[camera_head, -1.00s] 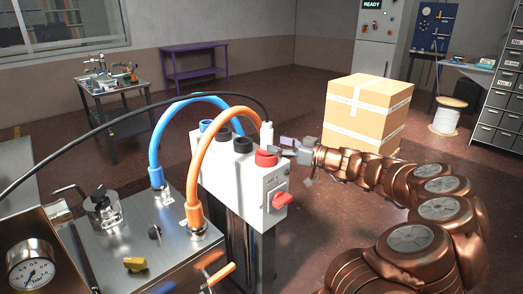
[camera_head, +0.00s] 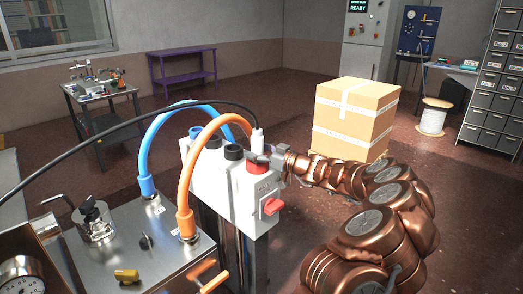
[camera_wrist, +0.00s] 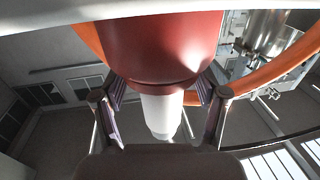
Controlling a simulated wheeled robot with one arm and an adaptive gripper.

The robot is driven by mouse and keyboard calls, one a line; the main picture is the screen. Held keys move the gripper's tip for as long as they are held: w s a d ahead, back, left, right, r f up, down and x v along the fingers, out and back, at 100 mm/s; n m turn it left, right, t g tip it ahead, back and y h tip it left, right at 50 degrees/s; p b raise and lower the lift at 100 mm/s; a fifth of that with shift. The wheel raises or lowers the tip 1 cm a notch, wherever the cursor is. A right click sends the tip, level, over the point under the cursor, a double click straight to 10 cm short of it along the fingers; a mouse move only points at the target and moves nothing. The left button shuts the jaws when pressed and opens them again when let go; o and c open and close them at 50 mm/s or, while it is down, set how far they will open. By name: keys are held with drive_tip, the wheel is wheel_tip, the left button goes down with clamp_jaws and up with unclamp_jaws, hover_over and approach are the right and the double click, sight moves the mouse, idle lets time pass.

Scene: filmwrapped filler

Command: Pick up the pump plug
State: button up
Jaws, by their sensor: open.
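My gripper (camera_head: 268,157) is at this corner of the box, close to the plug and red fitting. In the wrist view my open gripper (camera_wrist: 160,112) has one finger on each side of the white plug (camera_wrist: 162,117), with a gap showing on both sides. The large red fitting (camera_wrist: 162,45) fills the top middle there. The plug's depth between the fingers is hard to tell.
An orange hose (camera_head: 187,185) and a blue hose (camera_head: 146,155) arch over to the steel tank top (camera_head: 120,245). A red switch (camera_head: 272,206) sits on the box front. A cardboard box (camera_head: 355,118) stands behind my arm. Open floor lies behind the pump.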

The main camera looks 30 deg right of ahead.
drive_tip(key=shift+c, duration=0.3)
clamp_jaws()
idle(0.4)
